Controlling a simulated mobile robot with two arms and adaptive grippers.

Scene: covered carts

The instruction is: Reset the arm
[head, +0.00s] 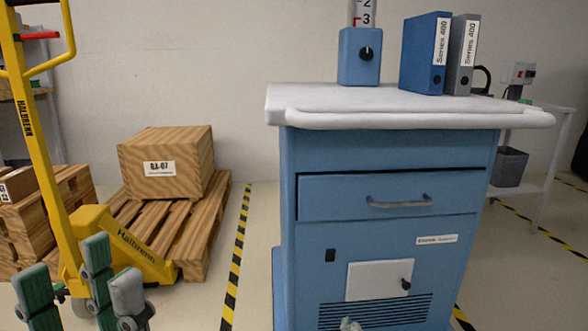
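My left gripper (80,280) shows at the bottom left, with its green and grey padded fingers pointing up. The fingers stand spread apart with nothing between them, in front of the yellow pallet truck in the picture. At the bottom edge, in front of the cart's vent, a small grey-green tip (350,324) shows; it looks like a fingertip of my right gripper. The rest of that gripper is out of frame, so its opening cannot be told.
A blue cart (390,240) with a white top (300,98) and closed drawer stands ahead. On it are a blue device (360,55) and two binders (425,55). Left are a yellow pallet truck (45,130) and a crate (165,165) on a pallet. Striped floor tape (236,260) runs between.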

